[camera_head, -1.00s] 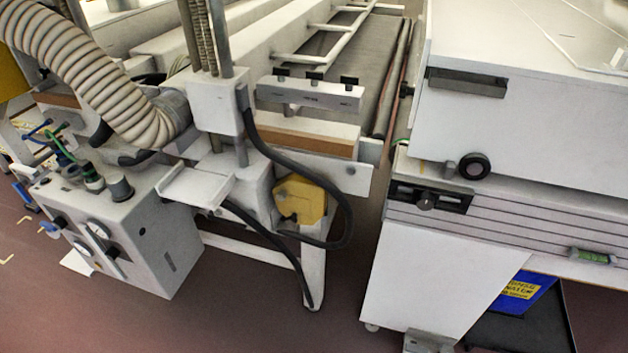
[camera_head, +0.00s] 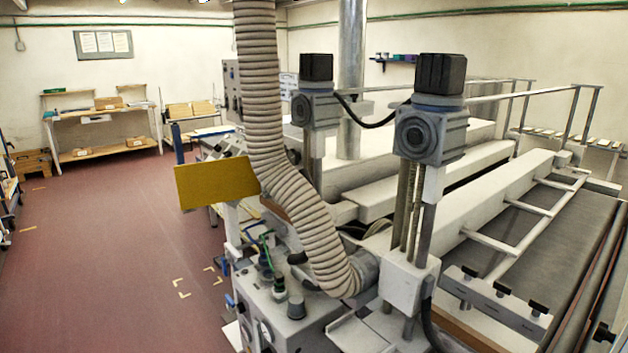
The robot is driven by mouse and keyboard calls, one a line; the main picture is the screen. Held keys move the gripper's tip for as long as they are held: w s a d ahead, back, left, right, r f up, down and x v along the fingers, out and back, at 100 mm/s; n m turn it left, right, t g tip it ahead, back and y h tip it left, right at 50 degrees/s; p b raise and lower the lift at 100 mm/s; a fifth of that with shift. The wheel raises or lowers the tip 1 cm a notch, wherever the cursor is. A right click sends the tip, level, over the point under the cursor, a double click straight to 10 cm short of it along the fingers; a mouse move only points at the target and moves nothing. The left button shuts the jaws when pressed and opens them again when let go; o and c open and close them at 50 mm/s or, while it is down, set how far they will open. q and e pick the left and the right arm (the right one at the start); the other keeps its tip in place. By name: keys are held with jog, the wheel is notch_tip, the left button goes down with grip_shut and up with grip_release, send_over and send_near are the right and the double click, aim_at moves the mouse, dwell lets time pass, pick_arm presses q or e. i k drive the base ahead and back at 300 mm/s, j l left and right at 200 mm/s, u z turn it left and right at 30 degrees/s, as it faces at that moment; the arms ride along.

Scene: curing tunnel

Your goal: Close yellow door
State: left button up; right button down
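A flat yellow panel (camera_head: 217,182) stands at the left end of the machine, on top of a white post. It looks tilted slightly, and I cannot tell whether it is the yellow door. Neither of my grippers shows in the head view.
The machine (camera_head: 400,290) with a ribbed hose (camera_head: 265,110), motors and a conveyor (camera_head: 535,240) fills the middle and right. A control box (camera_head: 285,315) is at its front. A shelf bench (camera_head: 100,125) stands at the back left. The red floor (camera_head: 100,260) at left is clear.

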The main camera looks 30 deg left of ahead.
aim_at(199, 184)
jog(key=i+j, duration=0.1)
jog(key=j, duration=0.75)
jog(key=i+j+z, duration=0.1)
jog(key=j, duration=0.35)
jog(key=i+j+z, duration=0.15)
jog(key=j, duration=0.45)
jog(key=j+z, duration=0.15)
jog(key=j, duration=0.45)
jog(key=j+z, duration=0.2)
jog(key=j, duration=0.45)
jog(key=j+z, duration=0.15)
jog(key=j, duration=0.45)
jog(key=j+z, duration=0.15)
jog(key=j, duration=0.5)
jog(key=k+j+z, duration=0.15)
jog(key=j, duration=0.45)
jog(key=k+j+z, duration=0.15)
jog(key=j, duration=0.45)
jog(key=k+j+z, duration=0.2)
jog(key=j, duration=0.4)
jog(key=i+j+z, duration=0.1)
jog(key=j, duration=0.55)
jog(key=i+j+z, duration=0.1)
jog(key=j, duration=0.55)
